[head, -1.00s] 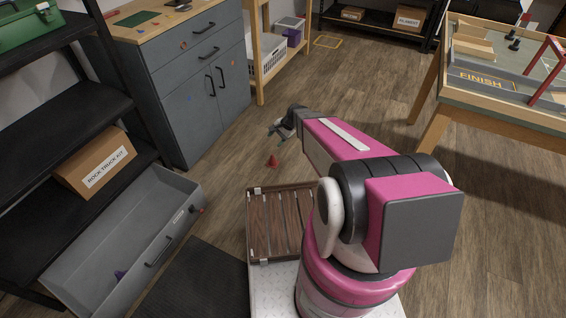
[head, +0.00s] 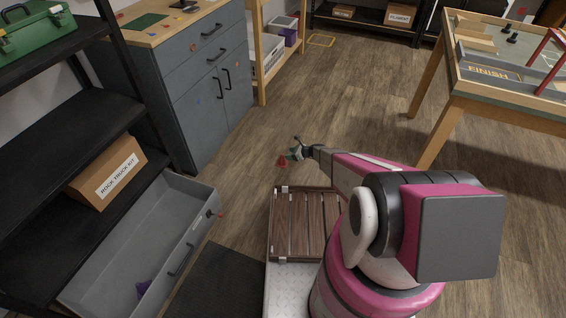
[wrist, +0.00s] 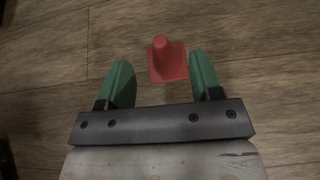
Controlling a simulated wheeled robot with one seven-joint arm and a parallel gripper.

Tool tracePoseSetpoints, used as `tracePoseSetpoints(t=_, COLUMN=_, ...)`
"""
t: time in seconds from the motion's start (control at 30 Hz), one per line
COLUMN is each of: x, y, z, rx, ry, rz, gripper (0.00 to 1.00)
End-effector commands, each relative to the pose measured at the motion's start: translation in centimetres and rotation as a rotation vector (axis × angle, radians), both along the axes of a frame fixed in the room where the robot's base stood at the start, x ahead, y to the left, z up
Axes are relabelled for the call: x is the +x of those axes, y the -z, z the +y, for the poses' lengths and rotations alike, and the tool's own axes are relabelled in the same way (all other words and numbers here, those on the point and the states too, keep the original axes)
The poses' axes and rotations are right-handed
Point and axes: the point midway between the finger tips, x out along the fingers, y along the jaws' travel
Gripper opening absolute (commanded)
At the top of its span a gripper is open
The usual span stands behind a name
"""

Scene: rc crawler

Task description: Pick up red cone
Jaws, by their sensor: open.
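The red cone (head: 282,161) stands upright on the wooden floor, just in front of the wooden slatted deck of my base in the head view. In the wrist view the red cone (wrist: 167,60) lies ahead of my gripper (wrist: 162,80), between the lines of its two green fingers and nearer the right one. My gripper is open and empty. In the head view my gripper (head: 295,154) appears low, beside the cone on its right; whether it touches the cone cannot be told there.
An open grey drawer (head: 90,290) with a purple item sticks out at the left, below a shelf with a cardboard box (head: 108,172). A grey cabinet (head: 190,120) stands behind it. A wooden track table (head: 480,95) is at the right. The floor between is clear.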

Motion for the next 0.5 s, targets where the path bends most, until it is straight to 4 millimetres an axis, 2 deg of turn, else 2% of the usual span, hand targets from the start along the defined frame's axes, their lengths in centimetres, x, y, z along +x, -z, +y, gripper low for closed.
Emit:
tracePoseSetpoints(t=0.27, x=0.7, y=1.2, z=1.7, rx=0.0, ry=-0.001, rz=0.0, gripper=0.59)
tracePoseSetpoints(t=0.5, x=1.7, y=3.1, z=4.2, rx=-0.001, ry=-0.002, rz=-0.001, gripper=0.59)
